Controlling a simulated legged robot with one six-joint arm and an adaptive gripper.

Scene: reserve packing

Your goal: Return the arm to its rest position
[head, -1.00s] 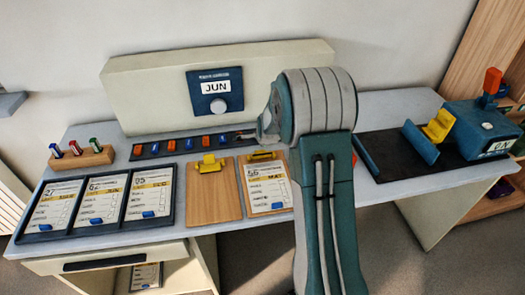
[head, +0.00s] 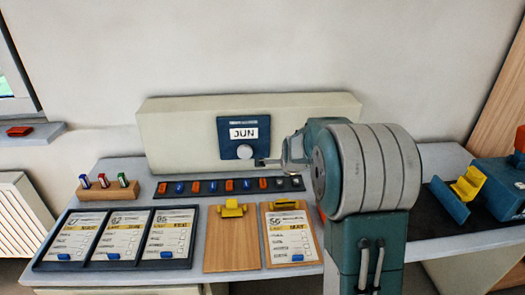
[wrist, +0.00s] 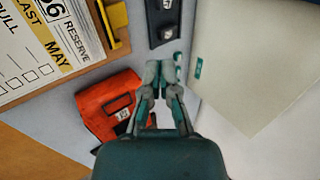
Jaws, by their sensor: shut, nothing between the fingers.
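My gripper (head: 265,162) is at the end of my folded arm, in front of the pale back panel (head: 180,135) and near the lower edge of the blue JUN dial (head: 244,150). In the wrist view my gripper (wrist: 165,70) has its fingertips together with nothing between them. An orange-red device (wrist: 108,108) lies below and left of the fingers there. My arm covers the right middle of the desk in the head view.
A clipboard with a sheet (head: 290,240) lies left of my arm, beside a bare clipboard (head: 230,255). A blue machine (head: 500,187) stands right.

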